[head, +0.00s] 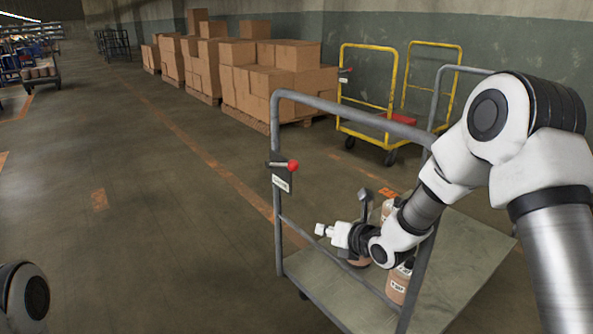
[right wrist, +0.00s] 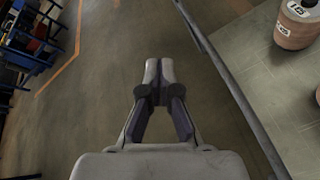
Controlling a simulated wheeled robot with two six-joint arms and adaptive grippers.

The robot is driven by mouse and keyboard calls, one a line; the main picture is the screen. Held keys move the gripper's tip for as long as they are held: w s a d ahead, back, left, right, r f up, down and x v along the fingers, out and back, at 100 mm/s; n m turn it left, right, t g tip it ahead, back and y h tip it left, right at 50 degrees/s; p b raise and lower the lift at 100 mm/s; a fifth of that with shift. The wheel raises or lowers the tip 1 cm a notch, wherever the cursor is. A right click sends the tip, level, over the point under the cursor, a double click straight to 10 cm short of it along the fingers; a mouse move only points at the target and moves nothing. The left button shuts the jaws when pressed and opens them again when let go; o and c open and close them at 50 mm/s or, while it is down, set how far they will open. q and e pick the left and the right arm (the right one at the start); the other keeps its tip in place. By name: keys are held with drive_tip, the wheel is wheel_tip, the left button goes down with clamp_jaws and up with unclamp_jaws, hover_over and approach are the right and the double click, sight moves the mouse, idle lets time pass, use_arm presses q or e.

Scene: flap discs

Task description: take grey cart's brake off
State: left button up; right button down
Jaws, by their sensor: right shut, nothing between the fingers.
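The grey cart (head: 277,235) stands in the right half of the head view, with a tubular frame and a flat deck. A brake lever with a red knob (head: 293,166) is mounted on its left upright, above a small white label plate (head: 281,183). The lever lies roughly level, knob to the right. My right gripper (head: 321,229) is shut and empty, below and right of the knob and apart from it. In the right wrist view the closed fingertips (right wrist: 159,70) are over bare floor, beside a cart rail (right wrist: 225,75). My left gripper is out of view.
Labelled brown tubs (head: 398,285) stand on the cart's deck; one also shows in the right wrist view (right wrist: 297,24). A yellow cart (head: 394,85) and stacked cartons (head: 290,80) stand behind. The floor left of the grey cart is clear.

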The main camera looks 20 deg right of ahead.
wheel_tip(320, 180, up, 7)
drive_tip(key=w+n+t, duration=0.1)
drive_tip(key=w+n, duration=0.1)
drive_tip(key=n, duration=0.2)
drive_tip(key=shift+w+d+y, duration=0.15)
drive_tip(key=shift+d+y, duration=0.2)
drive_tip(key=shift+y, duration=0.05)
drive_tip(key=shift+w, duration=0.1)
drive_tip(key=w+a+b, duration=0.1)
drive_tip(key=w+a, duration=0.2)
drive_tip(key=w, duration=0.8)
drive_tip(key=shift+r, duration=0.15)
drive_tip(key=shift+r, duration=0.1)
